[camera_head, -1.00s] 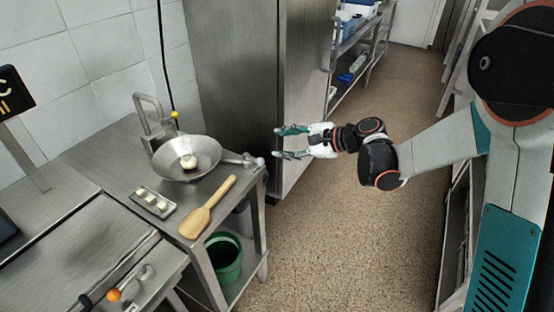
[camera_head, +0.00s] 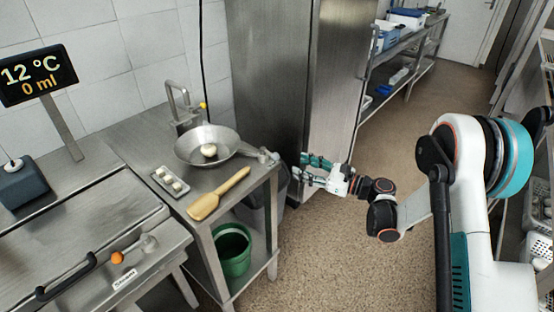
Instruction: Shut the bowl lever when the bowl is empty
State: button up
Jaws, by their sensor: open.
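A round metal bowl (camera_head: 190,147) stands on the steel counter under a bent tap (camera_head: 180,100) with a yellow tip. One pale rounded item (camera_head: 208,150) lies inside the bowl. A lever with a grey end (camera_head: 264,156) sticks out from the bowl's right side at the counter's edge. Another lever with an orange knob (camera_head: 118,257) is on the front of the left cabinet, beside a small label. My gripper (camera_head: 301,168) is open and empty, off the counter to the right of the bowl and its lever, pointing left.
A wooden paddle (camera_head: 217,195) and a small tray (camera_head: 160,185) of white pieces lie on the counter. A green bucket (camera_head: 233,255) sits on the shelf below. A display (camera_head: 38,75) reads 12 °C and 0 ml.

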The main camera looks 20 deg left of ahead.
aim_at(275, 155)
jog(key=a+b, duration=0.1)
jog(key=a, duration=0.2)
jog(key=w+a+b, duration=0.1)
jog(key=a, duration=0.3)
jog(key=w+a+b, duration=0.1)
jog(key=a, duration=0.2)
jog(key=shift+w+a, duration=0.1)
jog(key=shift+a, duration=0.3)
grip_shut()
